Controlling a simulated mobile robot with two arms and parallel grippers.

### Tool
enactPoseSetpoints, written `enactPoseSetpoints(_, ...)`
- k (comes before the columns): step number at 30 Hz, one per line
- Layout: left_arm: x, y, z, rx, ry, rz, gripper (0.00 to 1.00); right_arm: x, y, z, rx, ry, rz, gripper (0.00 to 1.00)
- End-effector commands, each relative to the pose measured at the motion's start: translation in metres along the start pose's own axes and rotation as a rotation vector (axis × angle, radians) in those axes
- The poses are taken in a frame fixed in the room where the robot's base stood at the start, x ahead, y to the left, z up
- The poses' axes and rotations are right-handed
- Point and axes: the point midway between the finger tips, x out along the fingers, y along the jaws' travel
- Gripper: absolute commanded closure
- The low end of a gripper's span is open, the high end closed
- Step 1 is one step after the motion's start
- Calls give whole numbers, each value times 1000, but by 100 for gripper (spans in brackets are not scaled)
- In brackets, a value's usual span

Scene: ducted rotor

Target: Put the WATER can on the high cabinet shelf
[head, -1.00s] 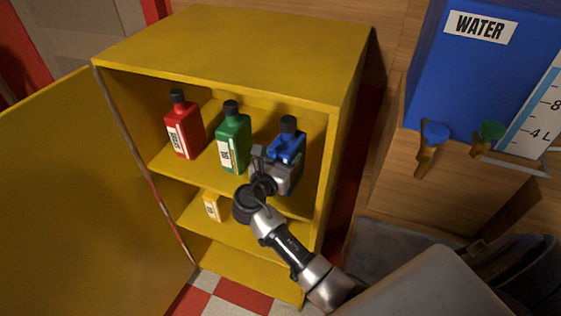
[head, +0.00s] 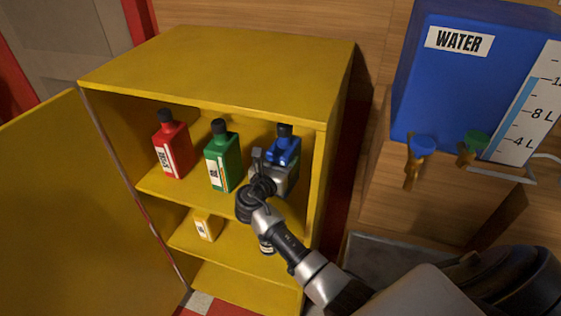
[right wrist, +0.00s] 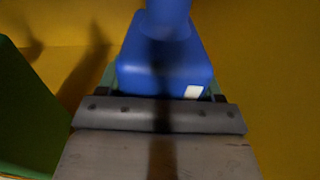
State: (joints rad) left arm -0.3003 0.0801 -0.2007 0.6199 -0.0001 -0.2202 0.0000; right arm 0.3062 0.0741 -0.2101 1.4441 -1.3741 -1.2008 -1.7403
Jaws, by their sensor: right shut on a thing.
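The blue can (head: 285,146) with a black cap is at the right end of the yellow cabinet's (head: 215,62) upper shelf (head: 161,186), right of a green can. No readable label shows on it. My right gripper (head: 275,172) is shut on it; in the right wrist view the blue can (right wrist: 165,62) sits upright between the jaws. The gripper hides its lower part, so I cannot tell whether its base touches the shelf. My left gripper is not in view.
A red can (head: 173,146) and a green can (head: 223,157) stand on the same shelf. The cabinet door (head: 75,205) is open at left. A blue WATER tank (head: 470,85) with taps is at right.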

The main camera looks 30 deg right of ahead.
Motion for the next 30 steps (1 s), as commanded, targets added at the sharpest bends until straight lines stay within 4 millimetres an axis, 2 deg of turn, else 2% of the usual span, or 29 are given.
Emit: enactPoseSetpoints(30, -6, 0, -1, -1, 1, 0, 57, 0, 0, 2, 2, -5, 0, 82)
